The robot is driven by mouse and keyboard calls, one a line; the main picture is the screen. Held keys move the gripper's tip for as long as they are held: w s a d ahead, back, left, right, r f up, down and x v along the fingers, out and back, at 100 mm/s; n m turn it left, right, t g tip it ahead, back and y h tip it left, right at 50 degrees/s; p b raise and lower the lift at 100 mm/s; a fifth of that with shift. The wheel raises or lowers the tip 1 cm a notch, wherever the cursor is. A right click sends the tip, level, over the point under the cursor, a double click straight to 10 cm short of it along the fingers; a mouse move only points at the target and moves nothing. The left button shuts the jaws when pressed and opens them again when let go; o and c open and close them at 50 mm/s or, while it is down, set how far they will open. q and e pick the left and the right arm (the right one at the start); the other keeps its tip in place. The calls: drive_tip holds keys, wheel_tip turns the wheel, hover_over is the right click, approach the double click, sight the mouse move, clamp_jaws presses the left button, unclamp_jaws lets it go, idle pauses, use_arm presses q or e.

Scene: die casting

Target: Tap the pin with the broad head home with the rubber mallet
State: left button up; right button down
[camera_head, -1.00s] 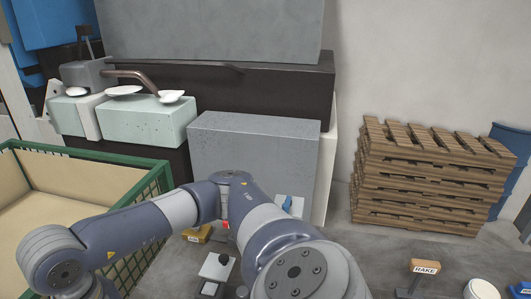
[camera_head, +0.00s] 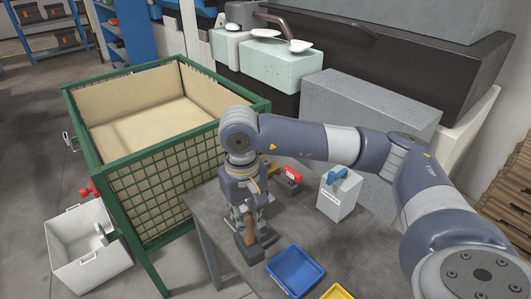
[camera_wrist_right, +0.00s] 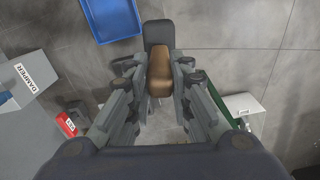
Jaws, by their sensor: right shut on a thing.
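My right gripper (camera_head: 248,212) points down over the grey workbench (camera_head: 212,212), near its left edge. It is shut on the rubber mallet, whose brown handle (camera_wrist_right: 160,70) lies between the fingers in the right wrist view. The mallet's dark block head (camera_wrist_right: 157,33) sticks out beyond the fingertips. In the head view the dark head (camera_head: 248,249) is low over or on the bench; I cannot tell if it touches. I cannot make out the broad-headed pin in either view. My left gripper is not in view.
A blue tray (camera_head: 294,270) and part of a yellow one (camera_head: 337,292) are on the bench. A white box with a blue handle (camera_head: 338,194) and a red object (camera_head: 291,175) stand behind. A green mesh crate (camera_head: 163,197) is left, a white bin (camera_head: 88,252) beside it.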

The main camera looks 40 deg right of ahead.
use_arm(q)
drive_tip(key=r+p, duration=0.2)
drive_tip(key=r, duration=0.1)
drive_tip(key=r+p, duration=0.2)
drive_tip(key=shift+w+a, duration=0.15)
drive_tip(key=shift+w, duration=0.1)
use_arm(e)
drive_tip(key=w+d+r+m, duration=0.1)
drive_tip(key=w+d+r, duration=0.4)
drive_tip(key=w+d, duration=0.3)
drive_tip(key=shift+w+d+r+m, duration=0.15)
drive_tip(key=shift+w+d+m, duration=0.2)
drive_tip(key=shift+d, duration=0.4)
use_arm(q)
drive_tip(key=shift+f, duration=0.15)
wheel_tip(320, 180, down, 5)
drive_tip(key=b, duration=0.5)
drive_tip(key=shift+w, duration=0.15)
use_arm(e)
wheel_tip(320, 180, down, 5)
drive_tip(key=shift+f, duration=0.15)
